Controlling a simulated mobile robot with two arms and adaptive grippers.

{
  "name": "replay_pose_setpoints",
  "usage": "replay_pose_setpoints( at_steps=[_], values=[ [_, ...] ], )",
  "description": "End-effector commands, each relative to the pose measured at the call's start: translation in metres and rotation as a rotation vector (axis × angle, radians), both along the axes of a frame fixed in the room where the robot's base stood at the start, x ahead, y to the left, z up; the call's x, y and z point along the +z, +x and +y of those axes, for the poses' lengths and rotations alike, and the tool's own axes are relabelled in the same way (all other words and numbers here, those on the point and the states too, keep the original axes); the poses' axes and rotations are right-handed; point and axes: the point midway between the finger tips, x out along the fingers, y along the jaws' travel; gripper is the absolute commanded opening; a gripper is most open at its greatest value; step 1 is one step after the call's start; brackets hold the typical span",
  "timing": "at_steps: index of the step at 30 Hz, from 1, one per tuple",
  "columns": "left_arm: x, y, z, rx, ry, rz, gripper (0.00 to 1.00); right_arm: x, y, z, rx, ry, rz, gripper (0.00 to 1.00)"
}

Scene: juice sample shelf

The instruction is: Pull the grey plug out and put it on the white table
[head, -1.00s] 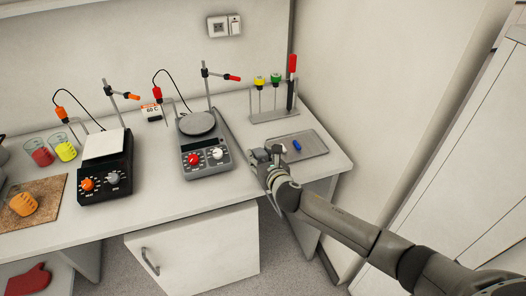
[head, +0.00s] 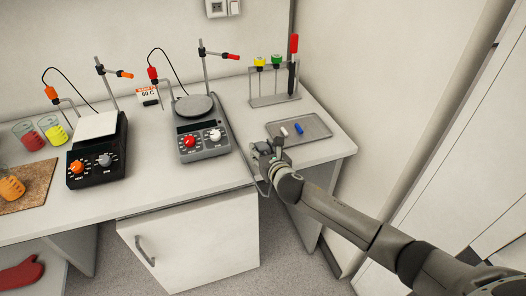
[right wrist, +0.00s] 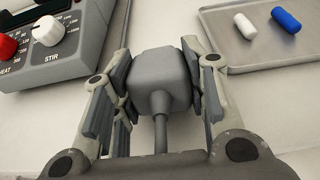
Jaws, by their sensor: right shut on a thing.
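My right gripper (head: 264,151) is shut on the grey plug (right wrist: 158,80), a block with rounded edges. In the right wrist view, the two fingers (right wrist: 160,85) press on its left and right sides, and a grey cord runs from it towards me. In the head view, the gripper is over the front part of the white table (head: 155,187), between the grey stirrer and the metal tray. The plug is mostly hidden there by the gripper. I cannot tell whether it touches the tabletop. My left gripper is not in view.
The grey stirrer (head: 205,148) stands left of the gripper. The metal tray (head: 314,124) with a white bar (head: 284,131) and a blue bar (head: 299,128) lies to the right. A rack (head: 274,101) stands behind. A wall plate (head: 216,8) is at the top.

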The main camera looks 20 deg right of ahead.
Motion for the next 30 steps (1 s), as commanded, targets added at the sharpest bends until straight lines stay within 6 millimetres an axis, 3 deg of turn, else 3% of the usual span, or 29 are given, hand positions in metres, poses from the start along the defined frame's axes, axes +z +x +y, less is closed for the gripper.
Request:
replay_pose_setpoints(
  at_steps=[9,10,15,25,30],
  values=[
    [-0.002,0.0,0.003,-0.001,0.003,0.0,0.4,-0.001,0.0,0.0,0.0,0.0,-0.001,0.08],
    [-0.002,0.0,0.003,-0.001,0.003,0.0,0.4,-0.001,0.0,0.0,0.0,0.0,-0.001,0.44],
    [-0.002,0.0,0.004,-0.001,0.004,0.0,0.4,-0.001,0.0,0.0,0.0,0.0,-0.001,0.66],
    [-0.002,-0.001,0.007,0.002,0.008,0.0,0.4,-0.001,-0.001,0.0,0.0,0.0,0.0,0.66],
    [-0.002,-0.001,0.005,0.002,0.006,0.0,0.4,0.002,-0.011,-0.001,0.001,-0.002,-0.001,0.66]
  ],
)
